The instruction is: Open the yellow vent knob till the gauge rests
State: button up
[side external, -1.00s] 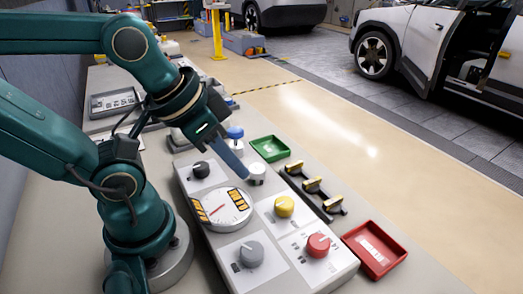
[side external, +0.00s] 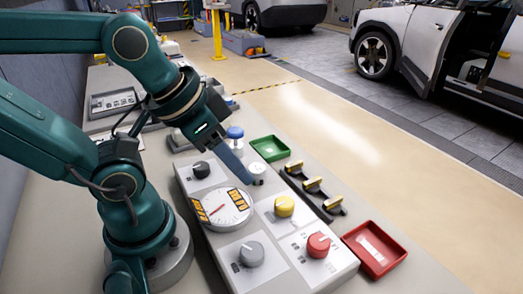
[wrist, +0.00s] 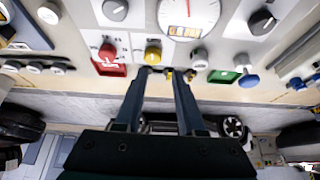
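The yellow vent knob (side external: 284,206) sits on a white plate of the control panel, right of the round gauge (side external: 239,213). The gauge has a white face, orange segments and a red needle. The yellow knob also shows in the wrist view (wrist: 153,53), just beyond my fingertips. My gripper (side external: 243,174) is above the panel, behind the yellow knob and close to a white knob (side external: 257,171). In the wrist view my gripper (wrist: 161,77) has its two fingers apart, with nothing held between them. Contact with the white knob cannot be told.
Nearby on the panel are a black knob (side external: 201,169), a grey knob (side external: 251,253) and a red knob (side external: 318,245). A blue knob (side external: 235,133), green tray (side external: 270,148), brass-topped levers (side external: 313,186) and red tray (side external: 374,248) stand around it.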

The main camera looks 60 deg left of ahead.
jog(key=o, duration=0.4)
jog(key=shift+m, duration=0.3)
jog(key=m+g, duration=0.4)
jog(key=m, duration=0.5)
send_over(285, 202)
jog(key=shift+s+a+f, duration=0.3)
jog(key=shift+s+f, duration=0.15)
jog(key=shift+f, duration=0.3)
jog(key=f, duration=0.1)
jog(key=w+f+g, duration=0.1)
jog(key=f, duration=0.1)
jog(key=shift+d+f+m, duration=0.1)
jog(key=shift+d+m, duration=0.1)
jog(key=shift+m, duration=0.2)
jog(key=shift+f+g, duration=0.3)
jog(key=shift+f, duration=2.6)
grip_shut()
